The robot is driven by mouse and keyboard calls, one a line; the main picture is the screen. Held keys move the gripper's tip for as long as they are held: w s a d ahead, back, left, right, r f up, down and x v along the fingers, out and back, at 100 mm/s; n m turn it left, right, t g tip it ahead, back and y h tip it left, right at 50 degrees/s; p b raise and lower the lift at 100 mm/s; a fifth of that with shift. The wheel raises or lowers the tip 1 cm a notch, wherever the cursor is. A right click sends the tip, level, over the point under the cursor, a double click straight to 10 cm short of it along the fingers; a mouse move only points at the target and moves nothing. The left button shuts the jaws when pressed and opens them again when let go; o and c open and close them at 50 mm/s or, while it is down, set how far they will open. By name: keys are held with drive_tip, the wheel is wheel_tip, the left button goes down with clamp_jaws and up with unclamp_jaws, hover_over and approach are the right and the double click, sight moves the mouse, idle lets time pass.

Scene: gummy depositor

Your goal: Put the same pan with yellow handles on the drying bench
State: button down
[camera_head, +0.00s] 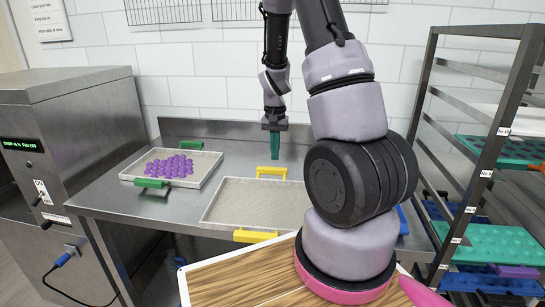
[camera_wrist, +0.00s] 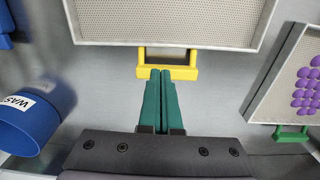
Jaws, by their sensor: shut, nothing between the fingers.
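The pan with yellow handles (camera_head: 222,216) lies flat on the steel bench (camera_head: 228,155); it has a pale, finely dotted inside with no gummies on it. One yellow handle (camera_head: 272,171) is on its far side and one (camera_head: 255,236) on its near side. My gripper (camera_head: 275,157) is above the bench at the far handle. In the wrist view the pan (camera_wrist: 265,25) fills the top, and my teal fingers (camera_wrist: 164,72) are together, empty, overlapping the yellow handle (camera_wrist: 180,72). I cannot tell whether they touch it.
A pan with green handles (camera_head: 128,178) holding purple gummies (camera_head: 172,166) lies to the left on the bench. A steel machine (camera_head: 80,115) stands at far left. A rack (camera_head: 470,185) with teal and blue trays stands at right. A blue container (camera_wrist: 30,125) shows in the wrist view.

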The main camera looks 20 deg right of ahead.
sight(275, 173)
wheel_tip(275, 173, down, 8)
drive_tip(key=shift+f, duration=0.2)
idle(0.3)
drive_tip(key=w+d, duration=0.2)
drive_tip(key=w, duration=0.2)
drive_tip(key=w+d, duration=0.3)
drive_tip(key=w, duration=0.1)
drive_tip(key=w+d, duration=0.3)
drive_tip(key=w, duration=0.1)
drive_tip(key=shift+r, duration=0.15)
wheel_tip(275, 173, up, 10)
drive_tip(key=shift+s, duration=0.1)
idle(0.6)
